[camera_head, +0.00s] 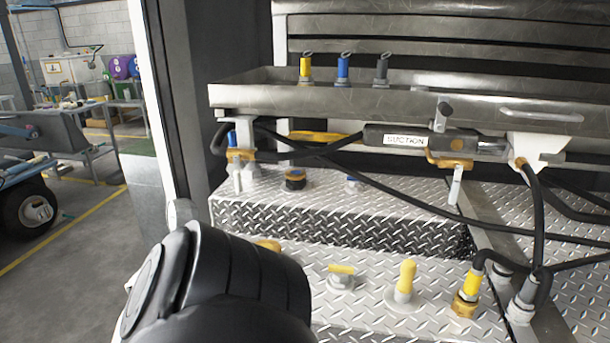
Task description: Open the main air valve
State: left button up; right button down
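I cannot read a label that marks the main air valve. A small valve with a flat yellow handle (341,269) stands on the diamond-plate deck, low in the middle. Another yellow piece (268,245) is partly hidden behind my dark arm link. A long yellow bar or handle (318,137) lies behind black hoses under the metal tray. A grey cylinder labelled "SUCTION" (405,139) is mounted beside it. My black arm link fills the lower left and hides part of the deck. Neither gripper shows.
A metal tray (350,97) carries yellow, blue and grey fittings. Yellow-capped fittings (405,277) and (469,288) stand upright on the deck. Black hoses (390,190) cross the space.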

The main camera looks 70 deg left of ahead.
aim_at(238, 178)
jog(key=k, duration=0.85)
jog(key=u, duration=0.5)
